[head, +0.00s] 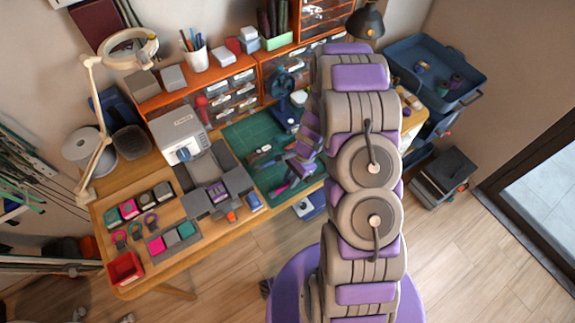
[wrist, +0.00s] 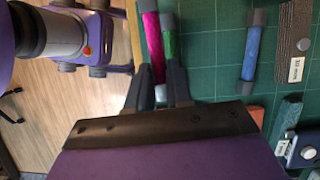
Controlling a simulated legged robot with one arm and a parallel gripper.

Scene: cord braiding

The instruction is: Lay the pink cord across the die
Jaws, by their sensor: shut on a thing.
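The pink cord (wrist: 152,48) has a grey end cap and runs down between my gripper's fingers (wrist: 161,78) in the wrist view. A green cord (wrist: 169,42) lies close beside it, near the right finger. My gripper is shut on the pink cord, low over the green mat. In the head view my gripper (head: 291,172) is over the mat, and a pink piece (head: 279,189) shows just below it.
A blue cord (wrist: 250,62) and a tagged grey piece (wrist: 296,35) lie on the green cutting mat (wrist: 211,50). A grey machine (head: 180,135), coloured blocks (head: 172,236) and a red bin (head: 124,268) are on the left of the desk. Drawers line the back.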

